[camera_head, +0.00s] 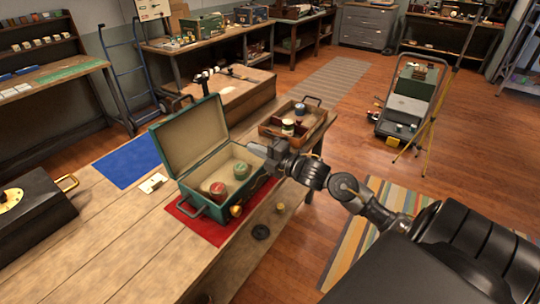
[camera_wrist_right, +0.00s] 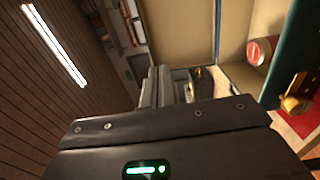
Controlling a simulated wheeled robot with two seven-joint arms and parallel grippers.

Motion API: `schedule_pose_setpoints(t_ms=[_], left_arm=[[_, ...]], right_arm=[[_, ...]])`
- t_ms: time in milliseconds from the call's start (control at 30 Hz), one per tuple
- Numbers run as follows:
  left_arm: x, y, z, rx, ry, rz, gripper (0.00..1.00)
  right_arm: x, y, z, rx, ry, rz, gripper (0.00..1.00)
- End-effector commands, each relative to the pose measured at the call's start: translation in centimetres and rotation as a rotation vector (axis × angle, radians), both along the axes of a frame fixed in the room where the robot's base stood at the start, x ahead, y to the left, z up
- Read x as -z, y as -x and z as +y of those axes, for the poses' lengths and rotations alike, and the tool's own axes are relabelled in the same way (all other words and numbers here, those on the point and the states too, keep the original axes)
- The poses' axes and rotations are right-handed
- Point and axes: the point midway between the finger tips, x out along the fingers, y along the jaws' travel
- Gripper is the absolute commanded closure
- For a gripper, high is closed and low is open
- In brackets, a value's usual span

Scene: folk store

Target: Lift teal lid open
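The teal case (camera_head: 226,198) stands on the wooden table, with a red and a green tin inside. Its teal lid (camera_head: 190,135) stands raised and tilted back, showing its beige lining; the lining also shows in the wrist view (camera_wrist_right: 180,30). My right gripper (camera_head: 256,150) is at the right side of the case, near the lid's right edge. I cannot tell whether it touches. In the wrist view its fingers (camera_wrist_right: 165,88) look close together, but their gap is unclear. A brass latch (camera_wrist_right: 297,100) shows on the case front. My left gripper is not in view.
A red mat (camera_head: 208,228) lies under the case and a blue mat (camera_head: 128,162) beside it. A wooden tray (camera_head: 317,134) with tins stands behind my right gripper. A black case (camera_head: 32,212) is at the left. The table front is mostly clear.

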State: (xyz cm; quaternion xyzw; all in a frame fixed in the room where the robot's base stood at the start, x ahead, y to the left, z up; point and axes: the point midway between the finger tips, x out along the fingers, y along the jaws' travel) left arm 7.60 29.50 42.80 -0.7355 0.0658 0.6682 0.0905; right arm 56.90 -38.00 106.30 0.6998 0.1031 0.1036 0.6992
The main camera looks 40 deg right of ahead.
Motion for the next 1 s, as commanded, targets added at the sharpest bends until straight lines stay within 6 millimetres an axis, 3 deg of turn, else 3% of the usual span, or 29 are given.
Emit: schedule_pose_setpoints(t_ms=[500,1000], left_arm=[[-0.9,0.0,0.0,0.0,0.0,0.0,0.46],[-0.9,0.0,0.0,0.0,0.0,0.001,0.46]], right_arm=[[0.0,5.1,-1.5,0.0,0.0,0.001,1.0],[0.0,5.7,-1.7,0.0,0.0,0.0,1.0]])
